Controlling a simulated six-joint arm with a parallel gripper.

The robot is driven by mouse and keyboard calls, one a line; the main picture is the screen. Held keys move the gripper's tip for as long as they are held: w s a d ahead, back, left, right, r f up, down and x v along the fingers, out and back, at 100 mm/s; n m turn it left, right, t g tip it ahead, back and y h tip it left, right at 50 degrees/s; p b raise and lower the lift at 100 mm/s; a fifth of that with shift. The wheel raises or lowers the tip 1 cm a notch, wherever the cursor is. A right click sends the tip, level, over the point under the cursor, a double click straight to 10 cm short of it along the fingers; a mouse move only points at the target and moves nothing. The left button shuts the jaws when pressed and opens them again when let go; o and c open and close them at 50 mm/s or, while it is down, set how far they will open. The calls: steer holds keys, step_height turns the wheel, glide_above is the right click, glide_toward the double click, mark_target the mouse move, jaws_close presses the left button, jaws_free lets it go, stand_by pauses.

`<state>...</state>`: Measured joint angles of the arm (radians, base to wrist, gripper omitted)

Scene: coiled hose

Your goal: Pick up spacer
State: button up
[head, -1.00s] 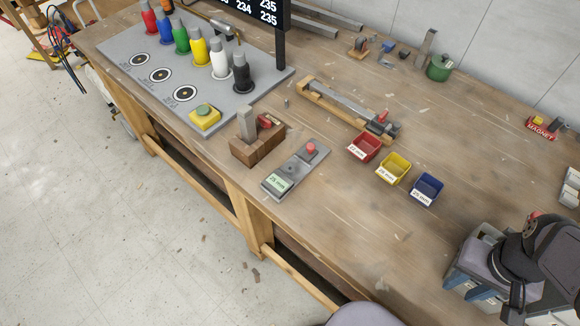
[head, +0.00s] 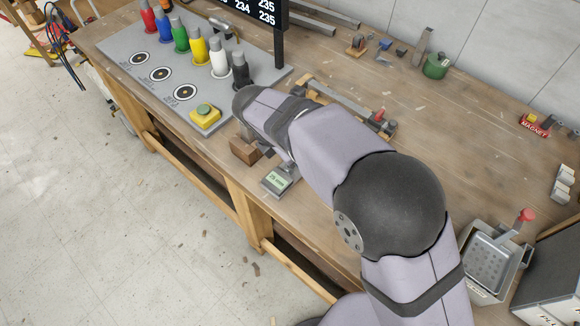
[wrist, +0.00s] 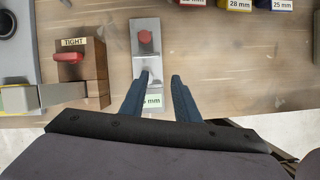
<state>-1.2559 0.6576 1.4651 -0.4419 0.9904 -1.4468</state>
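I cannot tell for sure which piece is the spacer. In the wrist view a grey gauge plate (wrist: 153,27) with a red knob (wrist: 145,37) and a green mm readout (wrist: 153,100) lies below my gripper (wrist: 160,78). My gripper is open with nothing visible between its dark blue fingers, which appear on either side of the plate's near end. Left of it a brown wooden block (wrist: 94,70) labelled TIGHT has a grey bar (wrist: 62,94) beside its near end. In the head view my arm hides the gripper and most of the plate; the readout (head: 276,180) shows.
Yellow (wrist: 239,4) and blue (wrist: 281,4) bins line the wrist view's top edge.

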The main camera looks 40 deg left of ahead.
mark_target(287, 168)
steer(key=s+a+n, duration=0.1)
steer(key=s+a, duration=0.1)
steer(key=shift+s+a+f+n, duration=0.15)
steer(key=shift+a+n, duration=0.15)
steer(key=shift+n, duration=0.1)
steer(key=shift+p+x, duration=0.65)
steer(key=shift+x, duration=0.7)
steer(key=shift+p+x, duration=0.95)
steer(key=shift+x, duration=1.4)
steer(key=shift+a, duration=0.15)
jaws_close()
